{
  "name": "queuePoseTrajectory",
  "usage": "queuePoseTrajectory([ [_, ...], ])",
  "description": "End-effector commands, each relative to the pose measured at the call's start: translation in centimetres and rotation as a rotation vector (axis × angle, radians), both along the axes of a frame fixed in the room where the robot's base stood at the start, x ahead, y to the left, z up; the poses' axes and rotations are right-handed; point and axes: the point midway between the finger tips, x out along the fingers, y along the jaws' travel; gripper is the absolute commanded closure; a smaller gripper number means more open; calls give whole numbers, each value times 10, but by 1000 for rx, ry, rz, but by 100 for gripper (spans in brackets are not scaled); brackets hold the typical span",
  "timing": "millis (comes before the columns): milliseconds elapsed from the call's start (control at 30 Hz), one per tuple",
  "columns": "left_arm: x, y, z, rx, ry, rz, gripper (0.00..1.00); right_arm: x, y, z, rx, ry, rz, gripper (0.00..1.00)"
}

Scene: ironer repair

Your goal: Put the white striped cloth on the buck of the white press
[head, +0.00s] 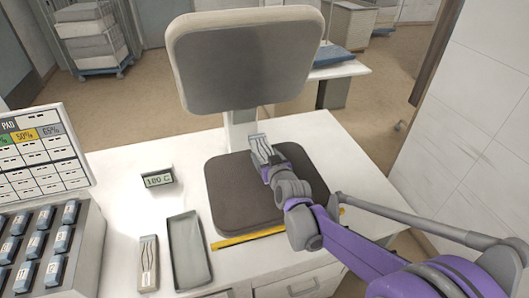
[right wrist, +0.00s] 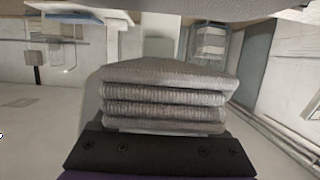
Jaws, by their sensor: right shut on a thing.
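The white press (head: 238,130) stands on the white table with its padded head (head: 245,62) raised. Its buck (head: 240,205) is a dark brown pad lying below the head. My right gripper (head: 270,168) comes in from the right over the buck and is shut on the folded white striped cloth (head: 260,147). The cloth is over the back part of the buck; whether it touches the pad I cannot tell. In the right wrist view the cloth (right wrist: 165,95) shows as several stacked grey ribbed layers. My left gripper is not in view.
A 180 C display (head: 158,180) stands left of the buck. A yellow strip (head: 248,237) runs along the buck's front. A rack of blue blocks (head: 40,245) fills the left.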

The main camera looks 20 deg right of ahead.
Motion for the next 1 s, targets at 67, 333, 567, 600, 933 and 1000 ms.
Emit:
queuePoseTrajectory([
  [67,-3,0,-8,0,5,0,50,0,0,-10,0,1,0,86],
  [333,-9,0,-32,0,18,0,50,-1,0,-42,-1,1,0,86],
  [567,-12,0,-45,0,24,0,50,0,0,-60,-1,1,0,86],
  [600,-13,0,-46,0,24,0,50,0,0,-61,-1,1,0,86],
  [933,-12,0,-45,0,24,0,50,0,0,-61,-1,0,0,86],
  [1000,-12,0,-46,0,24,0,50,0,0,-61,-1,0,0,86],
])
